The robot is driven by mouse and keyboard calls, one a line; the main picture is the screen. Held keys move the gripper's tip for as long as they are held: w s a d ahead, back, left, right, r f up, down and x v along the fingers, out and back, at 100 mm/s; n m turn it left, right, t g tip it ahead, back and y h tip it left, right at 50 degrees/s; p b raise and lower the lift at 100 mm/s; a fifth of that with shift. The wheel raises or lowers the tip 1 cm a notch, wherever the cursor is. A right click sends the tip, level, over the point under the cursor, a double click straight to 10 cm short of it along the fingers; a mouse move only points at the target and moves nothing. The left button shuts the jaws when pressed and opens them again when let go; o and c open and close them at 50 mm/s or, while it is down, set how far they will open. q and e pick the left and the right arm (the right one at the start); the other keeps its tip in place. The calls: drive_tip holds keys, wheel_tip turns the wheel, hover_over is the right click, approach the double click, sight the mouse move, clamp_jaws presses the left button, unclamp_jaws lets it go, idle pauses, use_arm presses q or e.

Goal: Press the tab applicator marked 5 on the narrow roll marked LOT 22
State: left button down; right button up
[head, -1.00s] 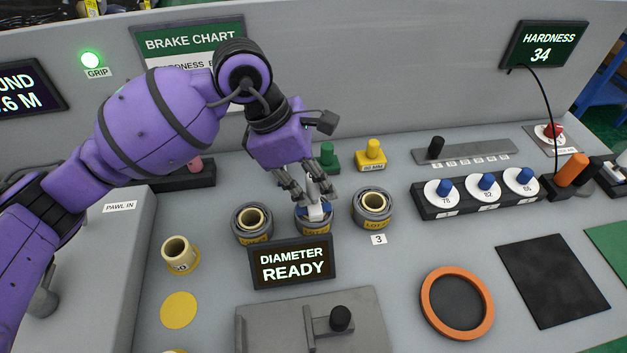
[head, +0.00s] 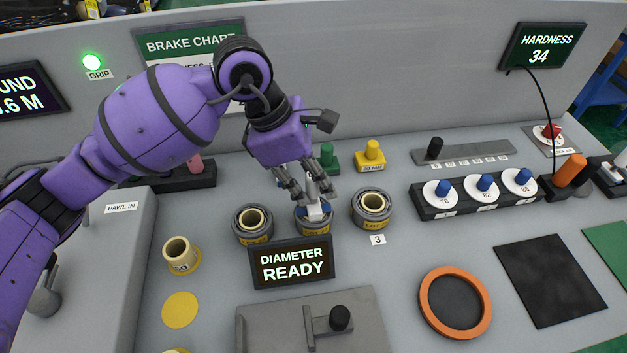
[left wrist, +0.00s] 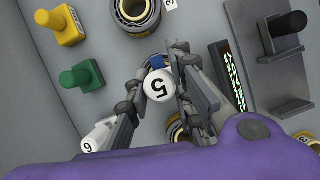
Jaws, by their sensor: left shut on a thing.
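My left gripper (head: 306,194) is shut on the tab applicator marked 5 (left wrist: 160,84), whose white round end with the number shows between the fingers in the left wrist view. In the head view the applicator (head: 316,209) is at the middle of three rolls; I cannot tell whether it touches. The middle roll (head: 314,226) has a yellow label starting LOT, its number not readable and its front partly behind the DIAMETER display. A left roll (head: 252,232) and a right roll (head: 372,208) flank it, labels too small to read surely. My right gripper is not in view.
The DIAMETER READY display (head: 292,263) stands just in front of the rolls. A green stamp-like block (head: 328,158) and a yellow one (head: 370,156) stand behind. Another white numbered applicator (left wrist: 100,136) is beside the fingers. An orange ring (head: 456,302) lies front right.

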use_arm(q)
drive_tip(key=shift+w+r+p, duration=0.1)
drive_tip(key=shift+r+p, duration=1.3)
drive_tip(key=shift+r, duration=2.25)
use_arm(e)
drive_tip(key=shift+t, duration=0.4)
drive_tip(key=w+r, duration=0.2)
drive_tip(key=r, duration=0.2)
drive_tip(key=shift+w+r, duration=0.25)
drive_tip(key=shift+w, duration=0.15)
